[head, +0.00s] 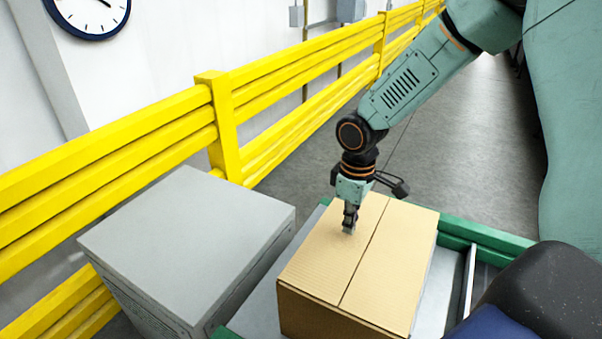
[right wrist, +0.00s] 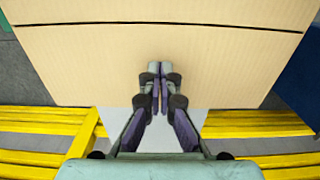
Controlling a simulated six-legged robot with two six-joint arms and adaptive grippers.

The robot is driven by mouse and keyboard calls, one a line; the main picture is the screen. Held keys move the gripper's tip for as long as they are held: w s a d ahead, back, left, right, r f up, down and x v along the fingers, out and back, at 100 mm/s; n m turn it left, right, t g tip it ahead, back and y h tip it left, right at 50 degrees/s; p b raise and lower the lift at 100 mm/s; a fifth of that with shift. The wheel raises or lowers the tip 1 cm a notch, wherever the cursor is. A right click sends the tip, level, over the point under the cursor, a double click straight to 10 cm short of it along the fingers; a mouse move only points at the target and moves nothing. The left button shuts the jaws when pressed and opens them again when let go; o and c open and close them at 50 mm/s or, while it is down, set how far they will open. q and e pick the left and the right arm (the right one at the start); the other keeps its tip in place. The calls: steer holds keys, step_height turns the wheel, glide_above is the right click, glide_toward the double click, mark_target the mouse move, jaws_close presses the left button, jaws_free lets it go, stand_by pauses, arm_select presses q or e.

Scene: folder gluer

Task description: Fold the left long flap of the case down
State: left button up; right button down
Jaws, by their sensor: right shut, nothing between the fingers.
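The brown cardboard case (head: 308,310) stands on the green-edged table. Its left long flap (head: 318,262) lies flat over the top, level with the right long flap (head: 398,255). A thin dark seam runs between them. My right gripper (head: 349,229) points down at the left flap, left of the seam, with its fingers shut and empty. Its tips are at or just above the cardboard; I cannot tell if they touch. In the right wrist view the shut fingertips (right wrist: 160,70) are over the left flap (right wrist: 90,65), with the seam beyond them. My left gripper is out of view.
A grey cabinet (head: 185,240) stands close left of the case. A yellow guard rail (head: 225,130) runs behind them. The table's green rim (head: 487,237) and a metal strip (head: 468,282) lie right of the case.

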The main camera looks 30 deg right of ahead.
steer(key=shift+s+d, duration=0.1)
steer(key=shift+d, duration=0.05)
steer(key=shift+w+a+r, duration=0.1)
steer(key=shift+a+r, duration=0.05)
steer(key=shift+r, duration=0.6)
steer(key=shift+w+a+r, duration=0.1)
steer(key=shift+a+r, duration=0.05)
steer(key=shift+r, duration=0.55)
step_height(320, 180, up, 6)
steer(key=shift+s+d+r, duration=0.1)
steer(key=shift+s+d, duration=0.1)
steer(key=shift+w+a, duration=0.1)
steer(key=shift+a, duration=0.05)
